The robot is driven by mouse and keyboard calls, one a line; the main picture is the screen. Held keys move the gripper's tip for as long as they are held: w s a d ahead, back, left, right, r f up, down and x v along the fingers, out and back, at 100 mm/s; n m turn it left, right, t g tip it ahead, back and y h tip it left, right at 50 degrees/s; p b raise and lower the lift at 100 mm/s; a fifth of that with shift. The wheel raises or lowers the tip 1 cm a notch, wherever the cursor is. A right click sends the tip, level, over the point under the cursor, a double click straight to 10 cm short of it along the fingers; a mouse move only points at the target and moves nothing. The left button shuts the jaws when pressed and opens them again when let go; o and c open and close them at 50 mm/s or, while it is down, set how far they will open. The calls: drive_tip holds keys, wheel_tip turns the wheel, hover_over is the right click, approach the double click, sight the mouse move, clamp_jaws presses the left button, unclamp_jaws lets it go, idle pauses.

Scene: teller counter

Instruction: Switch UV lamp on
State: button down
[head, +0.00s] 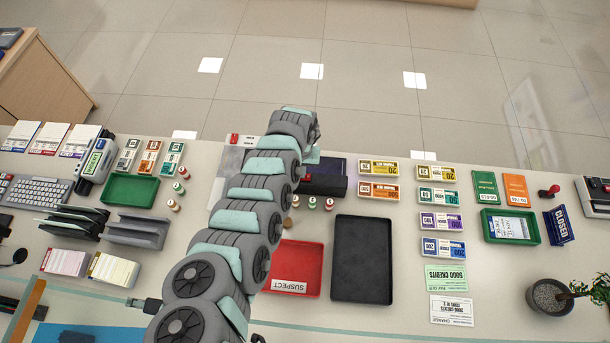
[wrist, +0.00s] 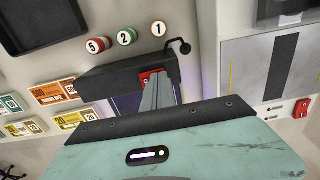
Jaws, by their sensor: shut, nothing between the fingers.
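The UV lamp is a black bar-shaped housing (wrist: 105,84) in the wrist view, with a red switch (wrist: 147,77) on its top near the right end. A violet tint shows below and beside the housing. My gripper (wrist: 156,84) is shut and empty, its fingertips at the red switch and partly covering it. I cannot tell whether they touch or which way the switch is set. In the head view the lamp (head: 328,186) stands behind the black tray, its left part hidden by my arm. My gripper is hidden there by my arm.
A red SUSPECT tray (head: 300,243) and an empty black tray (head: 362,219) lie in front of the lamp. Banknote bundles (head: 379,167) stand to the right. Another red switch (wrist: 302,108) is on a device at the right of the wrist view.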

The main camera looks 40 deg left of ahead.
wheel_tip(320, 180, up, 7)
drive_tip(key=p, duration=0.7)
drive_tip(key=shift+p, duration=0.35)
